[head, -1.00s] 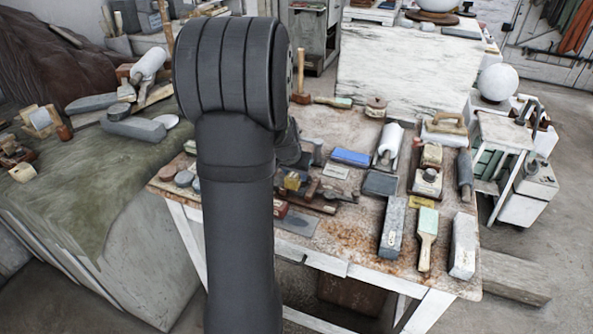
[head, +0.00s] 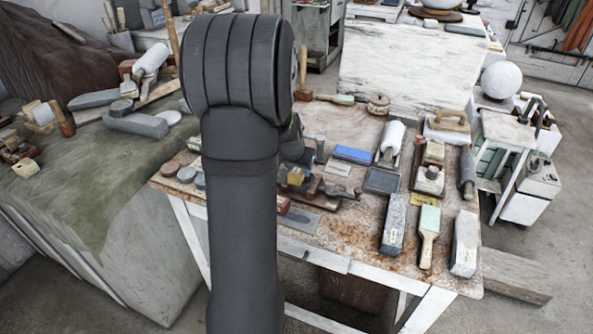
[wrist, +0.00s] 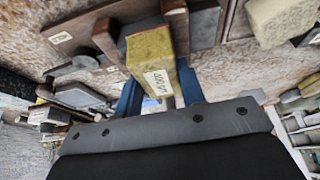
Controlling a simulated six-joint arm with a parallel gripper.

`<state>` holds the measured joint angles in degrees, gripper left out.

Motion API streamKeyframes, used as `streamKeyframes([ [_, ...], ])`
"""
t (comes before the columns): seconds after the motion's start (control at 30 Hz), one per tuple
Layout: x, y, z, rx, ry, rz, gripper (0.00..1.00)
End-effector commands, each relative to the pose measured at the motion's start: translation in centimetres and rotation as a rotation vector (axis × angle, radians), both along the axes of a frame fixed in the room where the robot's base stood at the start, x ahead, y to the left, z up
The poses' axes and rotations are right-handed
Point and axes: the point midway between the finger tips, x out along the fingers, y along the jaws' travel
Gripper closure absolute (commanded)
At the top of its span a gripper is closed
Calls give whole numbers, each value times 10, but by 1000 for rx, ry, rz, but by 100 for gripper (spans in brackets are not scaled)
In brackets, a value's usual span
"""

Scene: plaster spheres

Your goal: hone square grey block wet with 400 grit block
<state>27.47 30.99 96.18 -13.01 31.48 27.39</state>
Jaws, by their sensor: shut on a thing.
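A yellow block (wrist: 151,57) with a white label, which seems to read 400 upside down, sits between the blue fingers of my gripper (wrist: 158,92) in the wrist view. My gripper is shut on it. In the head view the yellow block (head: 296,176) shows just right of my arm, which hides most of the gripper. A dark grey, roughly square flat block (head: 383,181) lies mid-table; I cannot tell for sure that it is the task's square grey block. Whether the yellow block touches anything beneath it is unclear.
A wooden fixture (wrist: 104,36) lies close beyond the held block. The rusty front middle is fairly clear.

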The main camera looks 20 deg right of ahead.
Motion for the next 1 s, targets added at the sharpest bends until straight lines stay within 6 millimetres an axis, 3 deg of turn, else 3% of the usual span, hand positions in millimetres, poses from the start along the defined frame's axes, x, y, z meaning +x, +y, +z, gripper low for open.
streamKeyframes([
  [0.33, 11, -11, 0, 1, 2, 1, 89],
  [1.0, -13, 13, 1, 0, 0, 1, 89],
])
